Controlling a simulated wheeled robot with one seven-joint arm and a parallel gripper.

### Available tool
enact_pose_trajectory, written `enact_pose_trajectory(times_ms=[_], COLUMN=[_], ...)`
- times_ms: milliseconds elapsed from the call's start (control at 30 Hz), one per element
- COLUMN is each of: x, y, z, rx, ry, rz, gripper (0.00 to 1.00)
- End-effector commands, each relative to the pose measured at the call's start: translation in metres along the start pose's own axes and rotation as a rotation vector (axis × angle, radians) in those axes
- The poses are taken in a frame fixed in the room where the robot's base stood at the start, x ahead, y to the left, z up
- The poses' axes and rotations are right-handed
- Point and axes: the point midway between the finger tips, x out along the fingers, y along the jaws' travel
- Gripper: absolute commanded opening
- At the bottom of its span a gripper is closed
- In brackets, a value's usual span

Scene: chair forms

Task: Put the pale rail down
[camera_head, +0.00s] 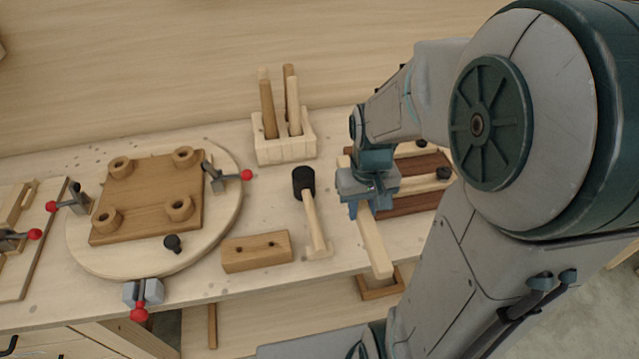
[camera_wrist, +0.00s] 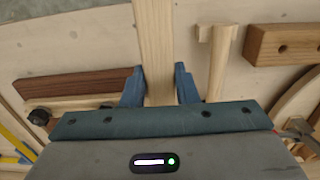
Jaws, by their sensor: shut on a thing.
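The pale rail (camera_head: 375,246) is a long light wooden bar. My gripper (camera_head: 367,206) is shut on it near one end, and the rail sticks out toward the front edge of the bench. In the wrist view the rail (camera_wrist: 155,50) runs up between the two blue fingers (camera_wrist: 160,86) and out of the top of the picture. The rail's held end is hidden by my gripper in the head view. I cannot tell how far the rail is above the bench.
A mallet (camera_head: 311,215) and a brown block with holes (camera_head: 256,251) lie left of the rail. A round board (camera_head: 222,222) carries a brown panel (camera_head: 148,196) and red-tipped clamps. A tool block (camera_head: 285,148) stands behind. Dark and pale strips (camera_head: 418,166) lie right of my gripper.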

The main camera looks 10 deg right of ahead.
Motion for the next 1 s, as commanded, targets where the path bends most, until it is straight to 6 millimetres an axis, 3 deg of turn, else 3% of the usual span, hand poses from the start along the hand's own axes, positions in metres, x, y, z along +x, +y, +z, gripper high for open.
enact_pose_trajectory(times_ms=[600, 867, 1000], x=[0.053, 0.065, 0.08], y=[-0.022, -0.025, -0.025], z=[-0.088, -0.101, -0.101], rx=[0.002, 0.004, 0.004], ry=[-0.001, -0.001, -0.004], rz=[-0.001, 0.0, 0.0], gripper=[0.01, 0.01, 0.01])
